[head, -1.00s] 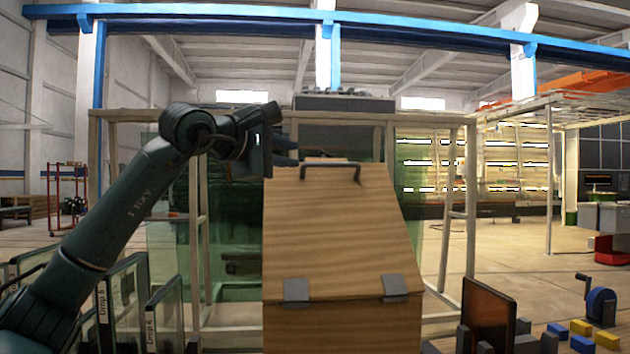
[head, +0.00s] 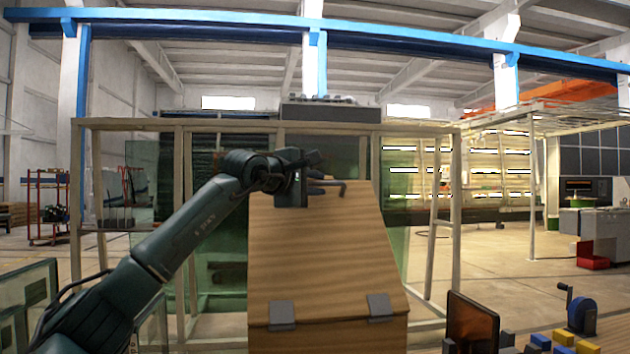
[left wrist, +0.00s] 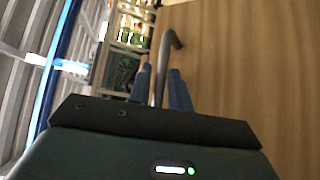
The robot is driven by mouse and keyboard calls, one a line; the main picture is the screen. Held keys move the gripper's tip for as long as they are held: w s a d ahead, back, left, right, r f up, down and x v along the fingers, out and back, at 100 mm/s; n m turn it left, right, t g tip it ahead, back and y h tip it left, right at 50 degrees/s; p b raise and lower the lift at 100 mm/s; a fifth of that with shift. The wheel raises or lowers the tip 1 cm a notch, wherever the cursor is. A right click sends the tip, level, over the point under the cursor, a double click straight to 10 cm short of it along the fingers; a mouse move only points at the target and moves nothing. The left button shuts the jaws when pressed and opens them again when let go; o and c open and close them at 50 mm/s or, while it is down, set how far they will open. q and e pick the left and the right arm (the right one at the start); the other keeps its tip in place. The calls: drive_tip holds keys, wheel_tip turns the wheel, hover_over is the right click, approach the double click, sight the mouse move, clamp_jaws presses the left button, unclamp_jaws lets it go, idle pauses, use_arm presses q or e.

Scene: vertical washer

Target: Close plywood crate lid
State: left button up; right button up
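The crate's plywood lid (head: 320,250) stands raised in the head view, with two grey hinges (head: 282,314) along its lower edge. A dark bar handle (head: 338,185) is near its top edge. My left gripper (head: 322,184) is at the left part of this handle. In the left wrist view the handle (left wrist: 171,38) runs between the two blue-grey fingers (left wrist: 162,78), which stand apart on either side of it. Narrow gaps seem to show beside the bar; firm contact is not visible. Only the upper front of the crate body (head: 330,338) shows. My right gripper is not in view.
A pale frame with green glass panels (head: 395,200) stands behind the lid. Framed glass panes (head: 28,290) are at lower left. At lower right are a dark brown panel (head: 470,322), a blue crank device (head: 582,312) and small yellow and blue blocks (head: 563,338).

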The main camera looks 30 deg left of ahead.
use_arm(q)
drive_tip(key=shift+c, duration=0.4)
clamp_jaws()
drive_tip(key=shift+w, duration=0.1)
